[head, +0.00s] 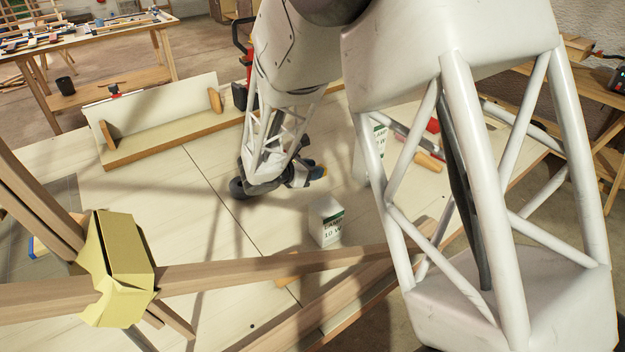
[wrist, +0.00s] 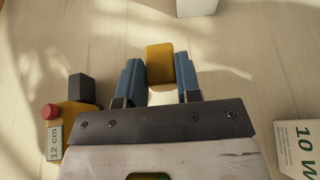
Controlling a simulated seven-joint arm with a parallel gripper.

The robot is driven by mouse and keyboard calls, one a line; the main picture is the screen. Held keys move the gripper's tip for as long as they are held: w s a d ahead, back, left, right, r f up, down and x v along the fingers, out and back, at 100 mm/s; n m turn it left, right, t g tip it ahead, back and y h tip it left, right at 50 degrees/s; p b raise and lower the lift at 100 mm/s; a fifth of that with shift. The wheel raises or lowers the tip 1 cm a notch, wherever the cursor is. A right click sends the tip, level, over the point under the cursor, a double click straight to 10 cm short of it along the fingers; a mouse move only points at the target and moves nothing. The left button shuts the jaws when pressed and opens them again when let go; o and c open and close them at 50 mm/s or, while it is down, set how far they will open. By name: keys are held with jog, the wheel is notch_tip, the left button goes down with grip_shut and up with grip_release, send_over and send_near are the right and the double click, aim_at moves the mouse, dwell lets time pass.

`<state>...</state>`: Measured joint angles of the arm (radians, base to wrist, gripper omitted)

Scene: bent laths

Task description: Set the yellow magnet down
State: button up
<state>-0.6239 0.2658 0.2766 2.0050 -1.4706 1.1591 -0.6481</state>
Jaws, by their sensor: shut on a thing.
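The yellow magnet (wrist: 160,62) is a small yellow block between the tips of my gripper's blue fingers in the wrist view. My gripper (wrist: 160,80) is shut on it. In the head view my gripper (head: 318,172) is low over the pale bench top, in the middle of the picture, partly hidden by my arm. Only a speck of yellow shows at its tips there. I cannot tell whether the magnet touches the bench.
A white lamp carton (head: 327,222) stands close in front of my gripper. Wooden laths (head: 230,273) with a yellow block (head: 128,252) cross the foreground. A white panel on a wooden base (head: 160,118) stands behind left.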

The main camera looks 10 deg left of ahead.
jog(key=shift+f, duration=1.85)
jog(key=shift+f, duration=0.15)
jog(key=o, duration=1)
jog(key=shift+v, duration=0.9)
jog(key=v, duration=1)
jog(key=shift+s+a+r, duration=0.1)
jog(key=shift+r, duration=0.15)
